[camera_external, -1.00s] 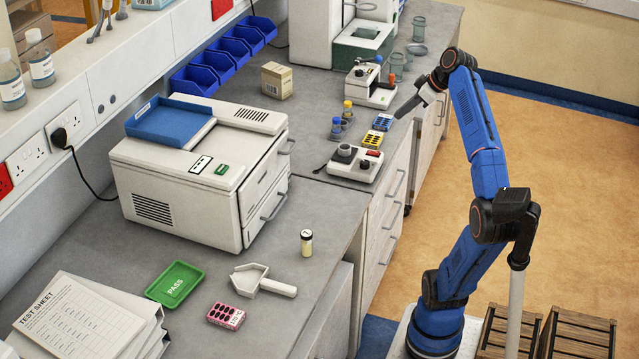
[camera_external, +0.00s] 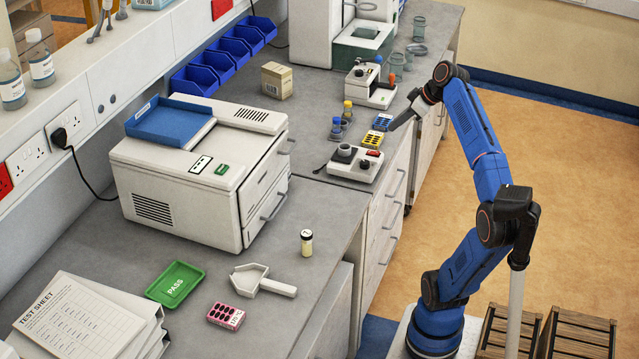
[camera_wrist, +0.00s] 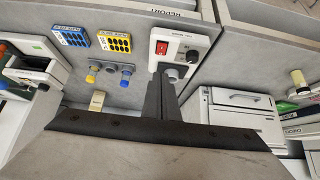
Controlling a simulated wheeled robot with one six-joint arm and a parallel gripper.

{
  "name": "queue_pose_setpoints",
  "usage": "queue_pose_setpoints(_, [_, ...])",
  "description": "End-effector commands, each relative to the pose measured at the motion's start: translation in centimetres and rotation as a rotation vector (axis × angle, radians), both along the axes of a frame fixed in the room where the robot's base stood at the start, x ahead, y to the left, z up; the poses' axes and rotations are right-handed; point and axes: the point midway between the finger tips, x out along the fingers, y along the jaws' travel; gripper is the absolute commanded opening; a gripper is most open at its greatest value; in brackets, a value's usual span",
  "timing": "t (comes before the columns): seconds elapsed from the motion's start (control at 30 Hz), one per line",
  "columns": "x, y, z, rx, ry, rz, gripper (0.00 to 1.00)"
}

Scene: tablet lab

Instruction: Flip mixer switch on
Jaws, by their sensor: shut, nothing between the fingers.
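The mixer (camera_external: 350,172) is a small white box near the right edge of the far bench, with a grey round cup holder on top and a dark knob. Its red switch (camera_external: 373,153) is on its top face; whether it is on or off is too small to tell. In the wrist view the mixer (camera_wrist: 204,38) is at top centre, with the red switch (camera_wrist: 161,48) beside the black knob (camera_wrist: 192,56). My gripper (camera_external: 392,128) is shut and empty, up and right of the mixer and apart from it. Its fingers (camera_wrist: 162,72) partly cover the mixer's grey cup holder.
A microscope-like white device (camera_external: 371,88) is behind. A large white machine (camera_external: 190,175) stands at left.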

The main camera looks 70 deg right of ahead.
Motion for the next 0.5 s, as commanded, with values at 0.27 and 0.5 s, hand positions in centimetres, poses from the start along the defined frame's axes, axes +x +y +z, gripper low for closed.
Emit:
queue_pose_setpoints(0.27, [2.2,0.1,-2.9,0.001,0.001,0.003,0.00])
queue_pose_setpoints(0.5, [4.3,0.1,-5.5,0.001,0.001,0.003,0.00])
